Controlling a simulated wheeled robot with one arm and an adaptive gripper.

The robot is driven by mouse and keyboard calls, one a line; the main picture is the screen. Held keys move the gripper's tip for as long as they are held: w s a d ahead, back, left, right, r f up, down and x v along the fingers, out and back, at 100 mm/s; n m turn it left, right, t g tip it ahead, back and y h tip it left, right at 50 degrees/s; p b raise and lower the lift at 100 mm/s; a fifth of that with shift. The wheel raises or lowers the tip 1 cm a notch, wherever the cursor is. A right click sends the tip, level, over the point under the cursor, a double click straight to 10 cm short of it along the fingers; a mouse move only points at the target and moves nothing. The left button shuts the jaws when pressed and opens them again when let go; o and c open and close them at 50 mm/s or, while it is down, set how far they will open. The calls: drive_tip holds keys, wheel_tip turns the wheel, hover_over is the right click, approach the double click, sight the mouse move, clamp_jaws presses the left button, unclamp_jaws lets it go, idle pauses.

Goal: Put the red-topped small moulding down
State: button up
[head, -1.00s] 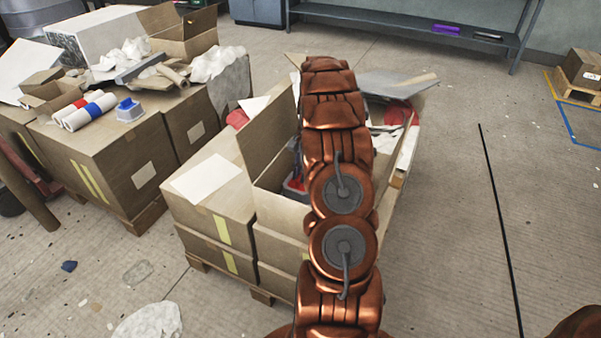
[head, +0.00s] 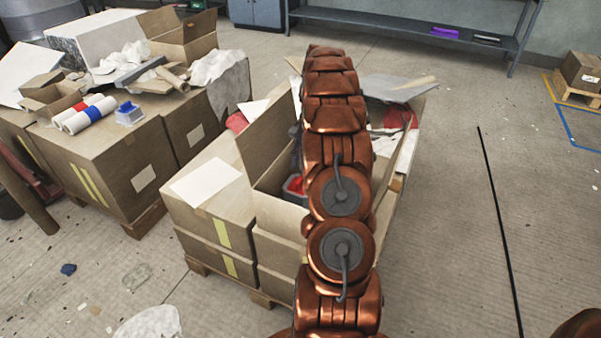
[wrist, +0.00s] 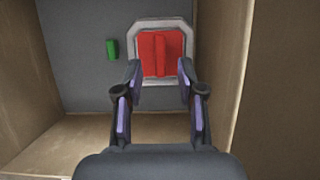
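The red-topped small moulding (wrist: 160,54) has a pale grey rim and a raised red ridge. It lies on the grey floor (wrist: 80,80) inside an open cardboard box (head: 278,182). In the head view the moulding (head: 293,186) shows partly, beside my arm, which hides the rest. My gripper (wrist: 160,68) is open in the wrist view. Its two fingers are spread wide, with their tips overlapping the moulding's near edge in the picture and not closed on the ridge. In the head view my gripper is mostly hidden behind the arm.
A small green piece (wrist: 111,49) lies left of the moulding. Tall cardboard walls (wrist: 223,60) stand close on the right. A blue-topped moulding (head: 129,113) and white rolls (head: 84,114) sit on boxes at left. A grey sheet (head: 398,87) lies beyond my arm.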

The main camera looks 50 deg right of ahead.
drive_tip(key=p+v, duration=0.1)
drive_tip(key=v, duration=0.6)
drive_tip(key=shift+r+p, duration=0.25)
drive_tip(key=shift+p, duration=0.05)
idle(0.5)
